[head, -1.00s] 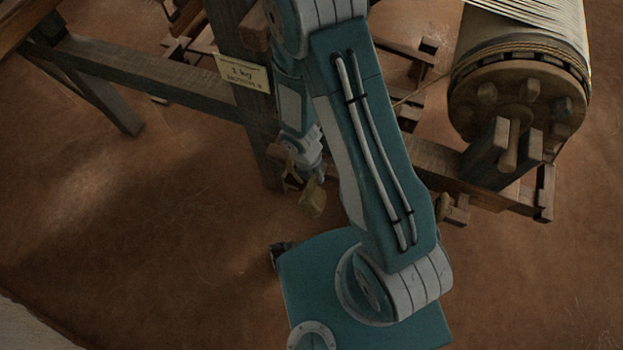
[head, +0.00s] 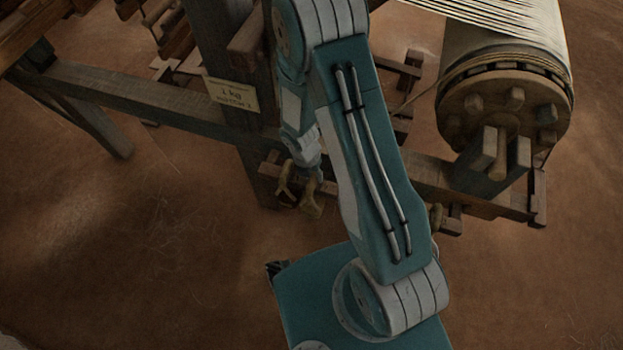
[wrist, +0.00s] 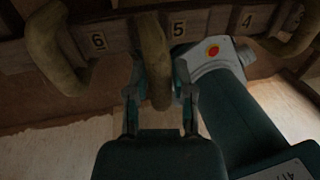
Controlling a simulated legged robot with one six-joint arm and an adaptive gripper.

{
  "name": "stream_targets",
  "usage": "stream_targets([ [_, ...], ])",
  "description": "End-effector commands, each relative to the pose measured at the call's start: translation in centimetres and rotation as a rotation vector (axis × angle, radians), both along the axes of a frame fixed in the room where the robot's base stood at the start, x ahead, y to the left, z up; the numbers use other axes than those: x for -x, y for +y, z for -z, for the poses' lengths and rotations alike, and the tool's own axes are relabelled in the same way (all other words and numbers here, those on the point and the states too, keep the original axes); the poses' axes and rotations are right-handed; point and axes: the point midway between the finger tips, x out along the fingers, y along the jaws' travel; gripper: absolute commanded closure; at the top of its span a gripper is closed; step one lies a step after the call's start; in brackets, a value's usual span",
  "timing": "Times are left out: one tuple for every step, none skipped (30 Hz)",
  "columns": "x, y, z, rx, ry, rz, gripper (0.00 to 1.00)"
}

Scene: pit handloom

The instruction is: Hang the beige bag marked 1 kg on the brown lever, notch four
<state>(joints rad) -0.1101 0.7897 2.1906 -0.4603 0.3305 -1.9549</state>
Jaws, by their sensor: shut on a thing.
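In the wrist view a brown wooden rail (wrist: 212,24), which looks like the lever, carries plates 6, 5 and 4 from left to right. My gripper (wrist: 160,108) is below it, its two fingers on either side of a rounded tan piece, seemingly the beige bag (wrist: 154,75). This piece overlaps the rail between plates 6 and 5; I cannot tell whether it touches it. No 1 kg mark shows on it. In the head view my gripper (head: 312,178) is small and partly hidden, with tan shapes (head: 311,205) beside it.
Curved tan pieces stand at the rail's left (wrist: 50,45) and right (wrist: 297,38). A cloth-wound roller (head: 505,100) is at the right. Bare floor (head: 150,230) lies at the left.

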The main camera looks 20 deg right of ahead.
Motion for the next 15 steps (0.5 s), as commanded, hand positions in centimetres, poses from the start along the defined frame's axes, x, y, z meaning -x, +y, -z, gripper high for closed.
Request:
stream_targets([
  [-0.3, -0.2, 0.0, 0.0, -0.002, 0.002, 1.0],
  [-0.5, -0.3, 0.0, 0.0, -0.002, 0.002, 1.0],
  [-0.7, -0.4, 0.0, 0.0, -0.003, 0.003, 1.0],
  [-0.8, -0.5, 0.0, 0.0, -0.003, 0.003, 1.0],
  [-1.0, -0.6, 0.0, 0.0, -0.003, 0.002, 1.0],
  [-1.1, -0.8, -0.1, 0.001, -0.002, 0.002, 1.0],
  [-1.2, -0.9, -0.1, 0.0, -0.002, 0.002, 1.0],
  [-1.4, -1.0, -0.1, 0.0, -0.002, 0.002, 1.0],
  [-1.6, -1.1, -0.1, 0.0, -0.002, 0.002, 1.0],
  [-1.7, -1.2, -0.1, 0.0, -0.002, 0.001, 1.0],
  [-1.6, -1.2, 0.2, 0.0, 0.0, -0.001, 1.0],
  [-1.6, -1.2, 0.5, 0.001, 0.001, 0.0, 1.0],
  [-1.6, -1.2, 0.7, 0.001, 0.001, 0.0, 1.0],
  [-1.6, -1.2, 0.8, 0.001, 0.001, 0.0, 1.0],
  [-1.6, -1.2, 1.0, 0.0, 0.0, 0.0, 1.0],
])
